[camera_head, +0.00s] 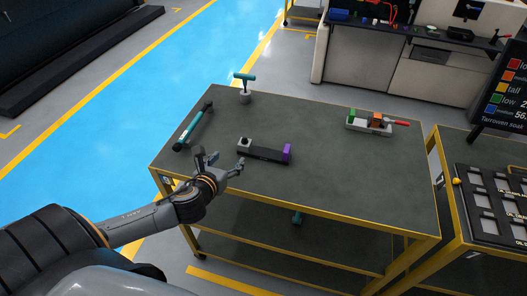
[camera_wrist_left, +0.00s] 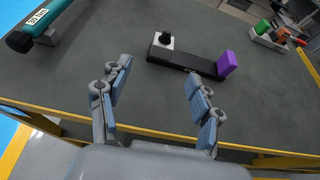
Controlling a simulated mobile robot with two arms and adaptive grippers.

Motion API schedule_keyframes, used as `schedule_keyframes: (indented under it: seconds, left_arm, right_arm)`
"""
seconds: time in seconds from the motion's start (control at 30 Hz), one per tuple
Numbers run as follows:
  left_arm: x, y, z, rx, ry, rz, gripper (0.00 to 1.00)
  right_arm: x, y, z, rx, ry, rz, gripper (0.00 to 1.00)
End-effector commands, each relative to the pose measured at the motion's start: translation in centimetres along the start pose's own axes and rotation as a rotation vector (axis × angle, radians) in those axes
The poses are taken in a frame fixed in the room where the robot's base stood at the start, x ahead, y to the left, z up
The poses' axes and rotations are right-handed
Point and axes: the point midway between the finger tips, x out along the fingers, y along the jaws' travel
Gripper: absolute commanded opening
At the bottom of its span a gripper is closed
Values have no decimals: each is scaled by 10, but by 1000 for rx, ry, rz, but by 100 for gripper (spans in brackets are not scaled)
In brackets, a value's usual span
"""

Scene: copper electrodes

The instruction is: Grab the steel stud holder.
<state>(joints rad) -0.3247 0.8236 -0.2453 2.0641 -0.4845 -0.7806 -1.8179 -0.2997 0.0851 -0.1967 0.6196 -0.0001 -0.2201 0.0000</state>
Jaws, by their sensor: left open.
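A black bar (camera_head: 265,152) lies on the grey table top, with a light grey block with a dark knob at its left end and a purple block at its right end. It looks like the steel stud holder, and it also shows in the left wrist view (camera_wrist_left: 188,61). My left gripper (camera_head: 222,165) is open and empty at the table's near left edge, just short of the bar. In the left wrist view its spread fingers (camera_wrist_left: 158,75) point toward the bar, apart from it. My right gripper is out of view.
A teal and black tool (camera_head: 193,127) lies left of the bar. A teal-topped tool stands in a grey holder (camera_head: 245,97) behind. A tray with green, orange and red items (camera_head: 368,126) is at the right. The table's middle (camera_head: 330,165) is clear.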

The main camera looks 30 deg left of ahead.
Motion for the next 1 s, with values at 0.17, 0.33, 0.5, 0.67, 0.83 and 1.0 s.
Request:
schedule_keyframes:
  seconds: [0.17,0.33,0.5,0.67,0.83,1.0]
  left_arm:
    - [35,0,2,-6,-1,3,64]
    - [62,-1,1,-7,0,2,64]
    - [73,-1,0,-7,1,0,64]
    - [84,-3,1,-9,1,2,64]
    - [106,-8,0,-11,2,2,64]
    - [122,-7,-1,-8,2,1,64]
  right_arm:
    - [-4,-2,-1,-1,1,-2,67]
    - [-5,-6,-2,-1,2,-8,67]
    - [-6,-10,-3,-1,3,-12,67]
    - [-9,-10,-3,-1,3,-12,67]
    - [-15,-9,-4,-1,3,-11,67]
    - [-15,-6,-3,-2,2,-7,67]
